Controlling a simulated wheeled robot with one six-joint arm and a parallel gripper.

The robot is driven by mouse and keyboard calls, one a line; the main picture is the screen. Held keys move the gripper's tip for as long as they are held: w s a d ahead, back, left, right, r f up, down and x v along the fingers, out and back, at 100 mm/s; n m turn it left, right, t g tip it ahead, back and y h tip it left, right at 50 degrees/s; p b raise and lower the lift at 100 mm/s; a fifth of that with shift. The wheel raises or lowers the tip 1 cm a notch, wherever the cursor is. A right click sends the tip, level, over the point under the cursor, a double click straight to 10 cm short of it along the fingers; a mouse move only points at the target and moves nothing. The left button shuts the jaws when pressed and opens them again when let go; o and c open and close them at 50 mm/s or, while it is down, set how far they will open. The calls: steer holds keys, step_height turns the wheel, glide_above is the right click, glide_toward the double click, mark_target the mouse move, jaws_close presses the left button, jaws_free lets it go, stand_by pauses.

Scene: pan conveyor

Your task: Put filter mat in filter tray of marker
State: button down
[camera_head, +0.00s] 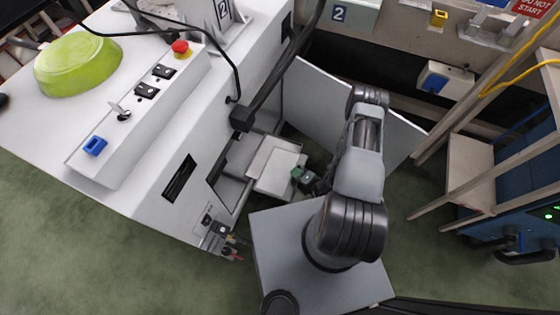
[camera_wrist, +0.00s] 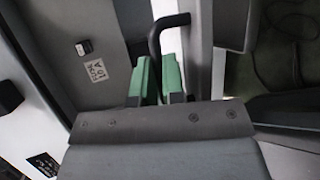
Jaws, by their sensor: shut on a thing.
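My gripper (camera_head: 302,177) is low beside the open bay of the white machine. In the wrist view its green-padded fingers (camera_wrist: 158,66) are shut on a black bent handle (camera_wrist: 167,22). The handle appears to belong to a light grey tray or drawer (camera_head: 277,166) at the bay; the join is unclear. I cannot tell whether this is the filter tray. No filter mat or marker can be clearly identified in either view.
The white machine (camera_head: 150,190) has a control panel with a red button (camera_head: 180,47). A green bowl (camera_head: 78,64) lies on its top. A wooden-framed rack (camera_head: 470,170) stands at the right. Green floor (camera_head: 420,250) is open at lower right.

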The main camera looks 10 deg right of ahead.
mark_target(295, 164)
steer(key=w+f+b, duration=0.1)
steer(key=w, duration=0.1)
steer(key=w+f+b, duration=0.1)
steer(key=w+f, duration=0.1)
steer(key=w, duration=0.1)
steer(key=w+f+b, duration=0.1)
steer(key=w+b, duration=0.1)
steer(key=w, duration=0.1)
steer(key=shift+w+f, duration=0.2)
steer(key=shift+f, duration=0.1)
steer(key=w+f+b, duration=0.2)
steer(key=f+b, duration=0.1)
steer(key=shift+w+f, duration=0.2)
steer(key=shift+w, duration=0.2)
steer(key=shift+w+f+b, duration=0.35)
steer(key=shift+w+b, duration=0.1)
steer(key=f+b, duration=0.3)
steer(key=f, duration=0.1)
steer(key=shift+w, duration=0.35)
steer(key=shift+r, duration=0.1)
steer(key=c, duration=1.2)
jaws_free()
